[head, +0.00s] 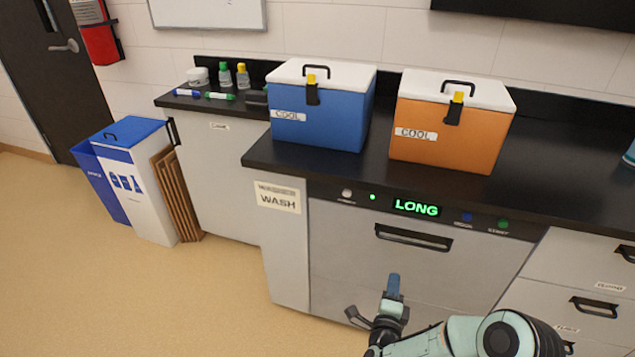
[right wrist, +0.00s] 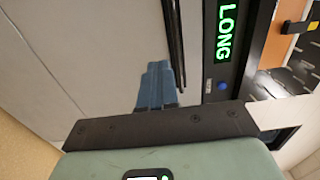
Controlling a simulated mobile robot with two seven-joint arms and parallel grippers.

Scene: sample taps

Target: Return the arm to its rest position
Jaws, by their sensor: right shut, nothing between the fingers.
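My right gripper (head: 393,284) is in front of the grey washer door, below its dark handle, with its blue fingers pointing up in the head view. The fingers are together and hold nothing. In the right wrist view the closed blue fingers (right wrist: 157,85) show against the grey door, beside the dark handle (right wrist: 174,45). I cannot tell the exact gap to the door. My left gripper is in neither view.
The washer (head: 400,255) shows a lit green LONG display (head: 416,208). A blue cooler (head: 318,115) and an orange cooler (head: 445,130) stand on the black counter. Drawers (head: 575,265) are at right. Bins (head: 135,180) stand at left. The floor (head: 150,295) at lower left is clear.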

